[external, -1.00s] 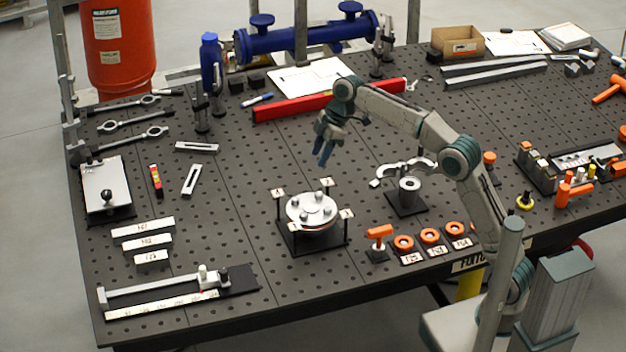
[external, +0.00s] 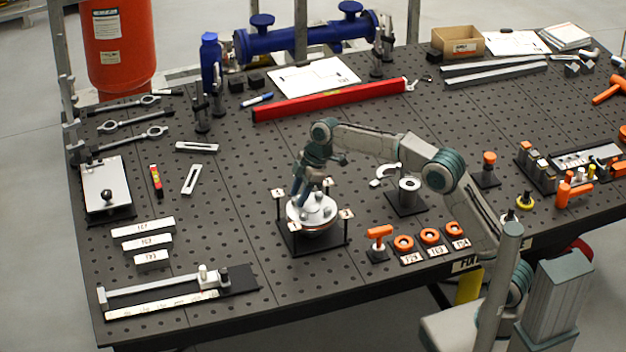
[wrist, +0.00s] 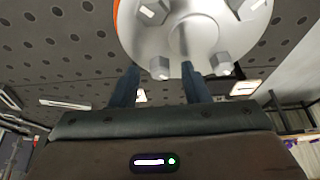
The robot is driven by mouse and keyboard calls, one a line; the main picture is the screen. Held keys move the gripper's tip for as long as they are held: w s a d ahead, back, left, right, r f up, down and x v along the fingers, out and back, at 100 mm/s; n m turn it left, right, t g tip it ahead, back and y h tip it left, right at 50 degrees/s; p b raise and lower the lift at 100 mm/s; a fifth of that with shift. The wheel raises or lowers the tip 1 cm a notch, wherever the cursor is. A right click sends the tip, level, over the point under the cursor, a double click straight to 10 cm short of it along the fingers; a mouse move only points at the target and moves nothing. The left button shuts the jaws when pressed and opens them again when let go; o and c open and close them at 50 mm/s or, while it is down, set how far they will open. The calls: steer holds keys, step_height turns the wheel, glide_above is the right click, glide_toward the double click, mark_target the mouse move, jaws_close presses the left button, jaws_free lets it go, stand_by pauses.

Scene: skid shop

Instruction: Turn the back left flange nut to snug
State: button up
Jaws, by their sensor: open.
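The round silver flange (external: 318,225) sits on a black stand with small labelled posts at its corners. Several hex nuts stand on its top face. My gripper (external: 297,199) points down over the flange's back left side, and its blue fingers hide that part in the external view. In the wrist view my gripper (wrist: 165,72) is open, with its two fingers at the flange's edge. One hex nut (wrist: 160,68) shows between the fingertips, and another nut (wrist: 220,64) is just right of the right finger. I cannot tell whether the fingers touch a nut.
Labelled posts (external: 346,214) stand close around the flange. A grey cylinder on a stand (external: 409,190) is behind right.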

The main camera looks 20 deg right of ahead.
steer(key=shift+a+f, duration=0.1)
steer(key=shift+f, duration=0.1)
jaws_close()
